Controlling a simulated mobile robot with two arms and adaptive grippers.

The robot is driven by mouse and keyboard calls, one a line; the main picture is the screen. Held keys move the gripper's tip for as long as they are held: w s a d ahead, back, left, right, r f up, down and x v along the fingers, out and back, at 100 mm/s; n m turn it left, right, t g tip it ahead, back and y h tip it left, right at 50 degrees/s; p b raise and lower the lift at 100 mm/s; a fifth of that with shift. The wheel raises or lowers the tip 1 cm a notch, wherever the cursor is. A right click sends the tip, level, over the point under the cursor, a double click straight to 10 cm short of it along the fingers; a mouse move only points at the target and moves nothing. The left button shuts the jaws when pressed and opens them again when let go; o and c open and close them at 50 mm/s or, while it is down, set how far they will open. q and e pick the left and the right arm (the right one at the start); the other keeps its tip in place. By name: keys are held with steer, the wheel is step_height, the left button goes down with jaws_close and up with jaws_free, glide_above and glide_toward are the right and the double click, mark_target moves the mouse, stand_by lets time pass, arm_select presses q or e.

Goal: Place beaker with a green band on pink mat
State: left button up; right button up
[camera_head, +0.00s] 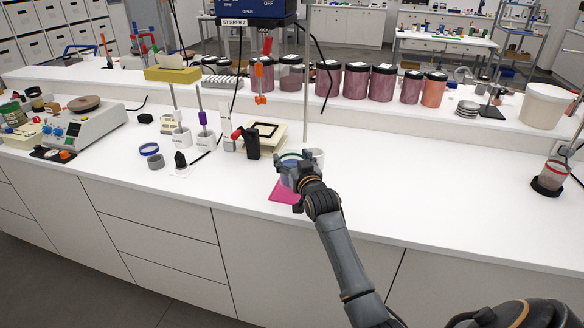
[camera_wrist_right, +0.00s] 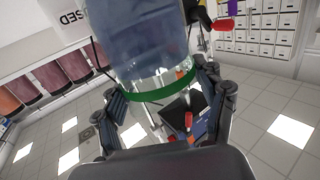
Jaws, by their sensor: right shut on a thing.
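The beaker with a green band (camera_wrist_right: 165,90) fills the upper middle of the right wrist view; it is clear with blue contents. My right gripper (camera_head: 297,178) is shut on it, with one finger on each side near the band. In the head view the beaker (camera_head: 289,160) is partly hidden behind the gripper. The pink mat (camera_head: 283,194) lies on the white bench under the gripper, its right part covered. I cannot tell whether the beaker touches the mat. My left gripper is not in view.
A black object (camera_head: 252,150) and a cream tray (camera_head: 279,132) are behind and left of the mat. Lidded pigment jars (camera_head: 356,80) line the raised shelf. The bench right of the gripper is clear.

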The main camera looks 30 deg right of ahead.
mark_target(288, 162)
steer(key=shift+w+f+p, duration=0.15)
steer(key=shift+f+p, duration=0.25)
steer(key=shift+f, duration=1.2)
steer(key=shift+f, duration=0.1)
steer(key=o, duration=1.5)
steer(key=shift+f, duration=0.1)
